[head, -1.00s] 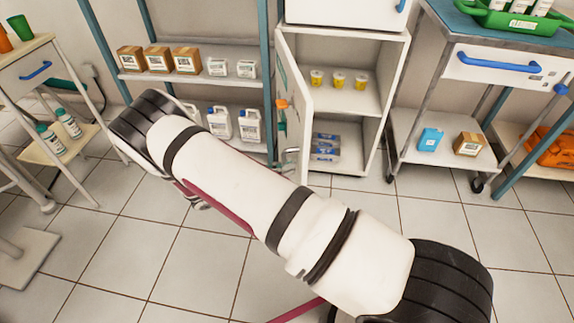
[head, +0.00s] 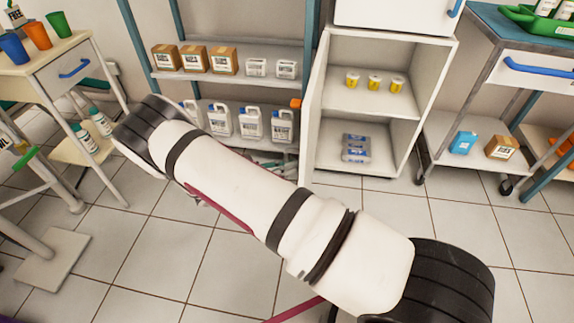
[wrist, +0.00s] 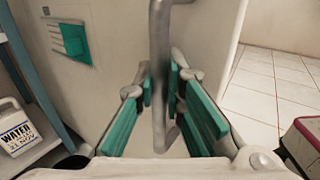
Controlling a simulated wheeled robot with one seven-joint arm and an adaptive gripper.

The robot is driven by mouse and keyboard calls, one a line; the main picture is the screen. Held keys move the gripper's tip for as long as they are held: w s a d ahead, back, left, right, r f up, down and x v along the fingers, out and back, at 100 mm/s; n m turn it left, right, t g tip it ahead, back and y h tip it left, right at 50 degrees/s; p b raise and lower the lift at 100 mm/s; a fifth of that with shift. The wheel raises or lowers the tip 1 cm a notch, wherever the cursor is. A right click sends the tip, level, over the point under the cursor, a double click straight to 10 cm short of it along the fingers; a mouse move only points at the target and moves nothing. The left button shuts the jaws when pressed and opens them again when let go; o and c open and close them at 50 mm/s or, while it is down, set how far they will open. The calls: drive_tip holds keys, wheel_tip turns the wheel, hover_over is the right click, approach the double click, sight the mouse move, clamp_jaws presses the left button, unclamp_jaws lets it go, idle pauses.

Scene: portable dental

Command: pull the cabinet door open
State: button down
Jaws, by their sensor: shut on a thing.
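The white cabinet (head: 325,170) stands at the centre right in the head view. Its door (head: 311,120) is swung open at the left side and shows almost edge-on, so the shelves are exposed. In the wrist view, the pale door face (wrist: 105,75) carries a grey metal handle bar (wrist: 160,50). My gripper (wrist: 161,90), with teal finger pads, is closed around this bar, one finger on each side. In the head view my gripper is hidden.
Yellow-filled cups (head: 374,82) and blue-white packs (head: 355,147) sit inside the cabinet. A shelf rack with white jugs (head: 251,122) stands close left of the door. A wheeled cart (head: 462,170) stands to the right. The tiled floor in front (head: 400,215) is clear.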

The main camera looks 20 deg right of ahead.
drive_tip(key=shift+s+a, duration=0.15)
drive_tip(key=c, duration=1.7)
unclamp_jaws()
drive_tip(key=shift+o, duration=0.2)
drive_tip(key=a, duration=1.2)
drive_tip(key=shift+w, duration=0.2)
